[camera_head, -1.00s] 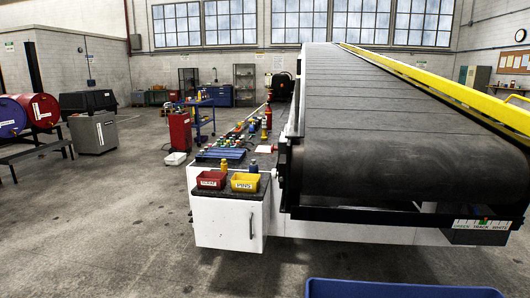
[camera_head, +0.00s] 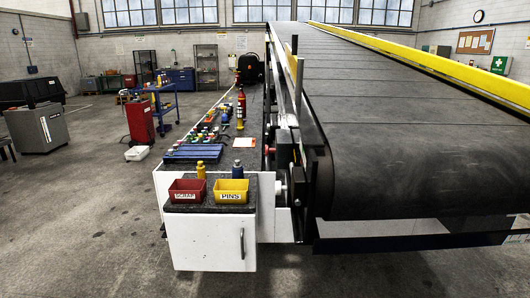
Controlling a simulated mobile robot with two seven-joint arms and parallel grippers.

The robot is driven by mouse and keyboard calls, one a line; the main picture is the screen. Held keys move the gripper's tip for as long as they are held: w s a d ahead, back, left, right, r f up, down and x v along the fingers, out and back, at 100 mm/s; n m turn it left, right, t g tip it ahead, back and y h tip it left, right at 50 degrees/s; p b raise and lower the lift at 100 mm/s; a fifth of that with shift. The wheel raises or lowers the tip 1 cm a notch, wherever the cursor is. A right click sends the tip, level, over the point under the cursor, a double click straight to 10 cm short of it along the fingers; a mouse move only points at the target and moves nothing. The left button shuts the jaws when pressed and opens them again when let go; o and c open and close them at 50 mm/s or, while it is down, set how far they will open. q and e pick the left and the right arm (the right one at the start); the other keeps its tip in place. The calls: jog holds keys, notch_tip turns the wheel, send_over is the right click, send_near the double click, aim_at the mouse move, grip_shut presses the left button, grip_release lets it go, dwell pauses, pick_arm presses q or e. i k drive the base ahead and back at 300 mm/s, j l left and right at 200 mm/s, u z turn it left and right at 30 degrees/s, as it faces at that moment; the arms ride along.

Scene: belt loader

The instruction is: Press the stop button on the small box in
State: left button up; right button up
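The belt loader's dark belt (camera_head: 400,140) slopes up and away on the right, with a yellow rail (camera_head: 425,65) along its far side. A long workbench (camera_head: 212,209) runs beside its left flank. A small grey box-like part (camera_head: 284,147) sits at the belt's lower left side, with a little red near it; it is too small to tell whether it bears a button. I cannot make out a stop button for certain. Neither of my grippers shows in the view.
A red SCRAP bin (camera_head: 187,191) and a yellow PINS bin (camera_head: 231,191) stand on the bench's near end, with small bottles behind. A red cabinet (camera_head: 140,121), blue cart (camera_head: 163,106) and grey cabinet (camera_head: 38,128) stand left. Floor (camera_head: 85,215) at front left is clear.

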aim_at(267, 150)
jog(key=k, duration=0.5)
jog(key=i+j, duration=0.3)
jog(key=i, duration=0.15)
jog(key=i+j, duration=0.25)
jog(key=i, duration=0.25)
jog(key=i+j, duration=0.3)
jog(key=i, duration=0.15)
jog(key=i+j, duration=0.25)
jog(key=i, duration=0.25)
jog(key=z, duration=0.05)
